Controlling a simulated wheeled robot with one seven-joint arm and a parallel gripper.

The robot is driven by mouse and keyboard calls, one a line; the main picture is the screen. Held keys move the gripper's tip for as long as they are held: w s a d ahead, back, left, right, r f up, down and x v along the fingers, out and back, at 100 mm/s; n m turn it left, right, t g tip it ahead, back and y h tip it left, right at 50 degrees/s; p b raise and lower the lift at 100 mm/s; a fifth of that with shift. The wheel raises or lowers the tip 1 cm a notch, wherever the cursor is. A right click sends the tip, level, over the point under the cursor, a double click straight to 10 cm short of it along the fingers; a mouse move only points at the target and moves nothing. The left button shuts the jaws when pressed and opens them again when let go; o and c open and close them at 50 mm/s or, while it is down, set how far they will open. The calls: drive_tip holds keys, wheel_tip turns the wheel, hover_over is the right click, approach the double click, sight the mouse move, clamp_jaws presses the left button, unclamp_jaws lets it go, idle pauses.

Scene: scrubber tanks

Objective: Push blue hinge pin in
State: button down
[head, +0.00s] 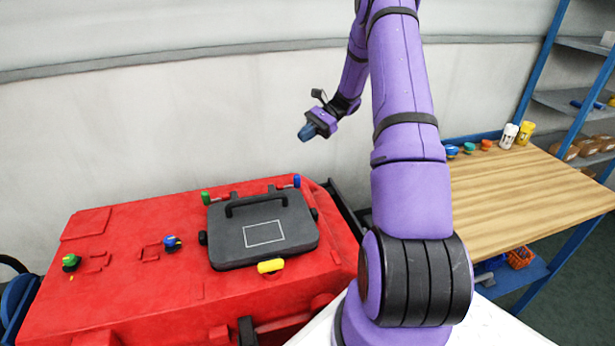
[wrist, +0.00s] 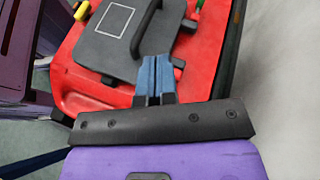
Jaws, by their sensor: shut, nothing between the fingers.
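The blue hinge pin (head: 297,181) is at the back right corner of the black lid (head: 290,232) on the red machine. Its blue end stands at the outer side of the hinge, and a short shaft shows between it and the hinge block. My gripper (head: 306,132) is in the air above and behind the pin, apart from it. Its blue fingers are shut and empty. In the wrist view the fingers (wrist: 155,78) point at the lid's hinge edge, and I cannot make out the blue pin there.
A green pin (head: 205,197) is at the lid's other hinge. A yellow latch (head: 270,266) is at the lid's front and a black handle (head: 256,200) on top. Knobs (head: 172,243) stand on the red machine (head: 120,290). A wooden table (head: 530,190) is at the right; a pale wall is behind.

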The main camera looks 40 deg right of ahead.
drive_tip(key=s+d+f+m+t+y, duration=0.1)
drive_tip(key=s+d+f+m+t, duration=0.15)
drive_tip(key=d+f, duration=0.4)
drive_tip(key=s+d+f+m+t+y, duration=0.15)
drive_tip(key=d+f+m+t, duration=0.25)
drive_tip(key=f, duration=0.6)
approach(295, 175)
drive_tip(key=x, duration=0.2)
drive_tip(key=f+x, duration=0.1)
drive_tip(key=x, duration=0.2)
drive_tip(key=shift+w+a+f, duration=0.1)
drive_tip(key=shift+w+a, duration=0.05)
drive_tip(key=shift+a, duration=0.15)
drive_tip(key=shift+a, duration=0.1)
drive_tip(key=shift+x, duration=2)
drive_tip(key=v, duration=1.1)
drive_tip(key=shift+d, duration=0.25)
